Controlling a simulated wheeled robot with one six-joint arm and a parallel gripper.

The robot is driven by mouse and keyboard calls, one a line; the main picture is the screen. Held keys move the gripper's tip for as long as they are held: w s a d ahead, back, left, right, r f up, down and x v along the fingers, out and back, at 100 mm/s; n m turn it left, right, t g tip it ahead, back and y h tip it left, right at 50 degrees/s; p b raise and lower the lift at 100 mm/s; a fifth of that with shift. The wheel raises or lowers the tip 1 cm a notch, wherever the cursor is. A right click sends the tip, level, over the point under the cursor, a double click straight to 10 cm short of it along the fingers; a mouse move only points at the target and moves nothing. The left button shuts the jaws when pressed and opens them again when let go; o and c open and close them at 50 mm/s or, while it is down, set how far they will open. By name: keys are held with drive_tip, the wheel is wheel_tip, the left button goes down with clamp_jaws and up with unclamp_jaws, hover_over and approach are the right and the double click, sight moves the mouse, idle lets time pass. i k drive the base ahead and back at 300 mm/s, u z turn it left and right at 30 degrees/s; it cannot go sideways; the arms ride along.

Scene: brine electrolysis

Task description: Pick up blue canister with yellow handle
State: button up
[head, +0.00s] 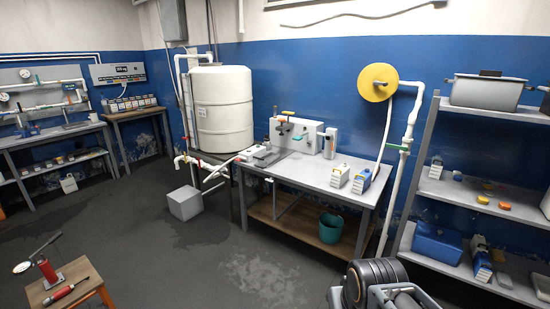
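On the right end of the middle workbench, a small blue canister (363,179) with a pale label and a touch of yellow stands next to a white one with a yellow top (340,176). Another blue canister (481,262) with a white label and some yellow stands on the low shelf at the right, next to a larger blue box (437,245). Their handles are too small to make out clearly. Part of my arm shows at the bottom edge, with what looks like my gripper (402,297) cut off by the frame. Its fingers cannot be made out. It is apart from the canisters.
The workbench (315,176) carries a white apparatus (296,134); a teal bucket (330,227) stands below. A white tank (220,108) and grey box (185,203) are left of it. A small wooden stool (62,283) is front left. The middle floor is clear.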

sight(362, 181)
drive_tip(key=u, duration=0.5)
drive_tip(key=i, duration=0.9)
drive_tip(key=u, duration=0.35)
drive_tip(key=i, duration=1.45)
drive_tip(key=z, duration=0.8)
drive_tip(key=i, duration=0.85)
drive_tip(key=z, duration=1.2)
drive_tip(key=i, duration=0.45)
drive_tip(key=z, duration=0.45)
